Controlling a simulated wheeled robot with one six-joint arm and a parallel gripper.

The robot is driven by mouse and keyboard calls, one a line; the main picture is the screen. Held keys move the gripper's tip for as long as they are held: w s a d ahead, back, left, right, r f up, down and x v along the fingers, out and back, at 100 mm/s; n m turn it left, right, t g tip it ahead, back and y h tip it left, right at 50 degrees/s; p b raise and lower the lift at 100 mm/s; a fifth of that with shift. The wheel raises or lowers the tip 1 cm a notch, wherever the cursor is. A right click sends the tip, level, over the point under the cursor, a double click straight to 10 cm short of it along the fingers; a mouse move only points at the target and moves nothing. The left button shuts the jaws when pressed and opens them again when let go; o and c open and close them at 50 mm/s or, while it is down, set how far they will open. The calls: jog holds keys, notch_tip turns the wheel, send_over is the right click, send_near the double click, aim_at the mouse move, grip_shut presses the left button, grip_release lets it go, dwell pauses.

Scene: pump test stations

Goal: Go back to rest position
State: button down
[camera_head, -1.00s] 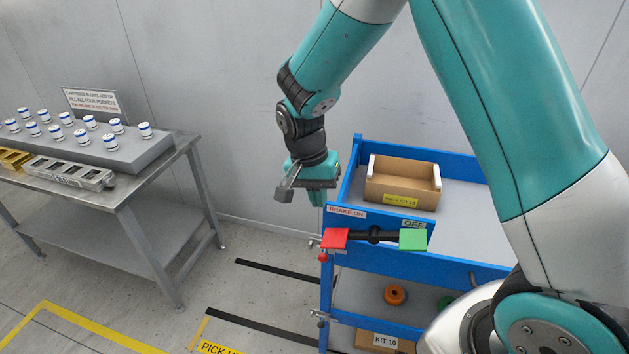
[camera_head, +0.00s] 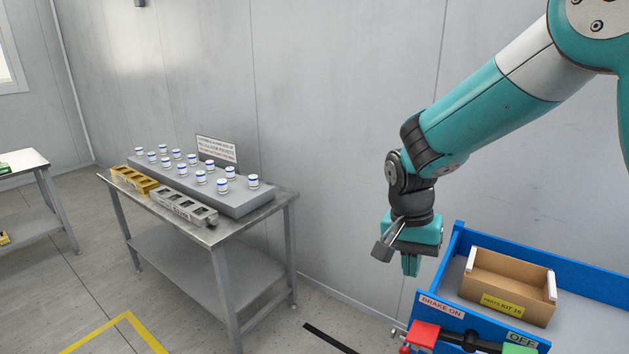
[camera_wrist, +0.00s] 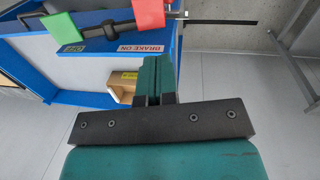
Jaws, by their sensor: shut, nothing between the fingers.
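My gripper (camera_head: 411,264) hangs from the teal arm with its fingers pointing down. It is beside the left end of the blue cart (camera_head: 452,244), above its rim level, and appears clear of it. In the wrist view my gripper (camera_wrist: 155,72) shows its two teal fingers pressed together with nothing between them. The blue cart also shows in the wrist view (camera_wrist: 100,100), with its BRAKE ON and OFF labels.
A cardboard kit box (camera_head: 508,287) sits on the cart top. A red block (camera_head: 423,334) and a green block (camera_head: 520,348) are on the brake bar. A steel table (camera_head: 279,200) at left bears a grey rack (camera_head: 240,203) of white vials. Open floor lies between.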

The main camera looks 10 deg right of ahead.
jog(key=s+a+r+n+y, duration=0.2)
jog(key=s+n, duration=0.5)
jog(key=s, duration=0.4)
jog(key=s+a+r+n+t+y+b, duration=0.1)
jog(key=s+a+r+n+y, duration=0.2)
jog(key=s, duration=0.8)
notch_tip(320, 180, up, 4)
jog(key=a+n, duration=0.2)
jog(key=n, duration=0.2)
jog(key=shift+a+r+n, duration=0.15)
jog(key=shift+a+n, duration=0.15)
jog(key=shift+a, duration=0.1)
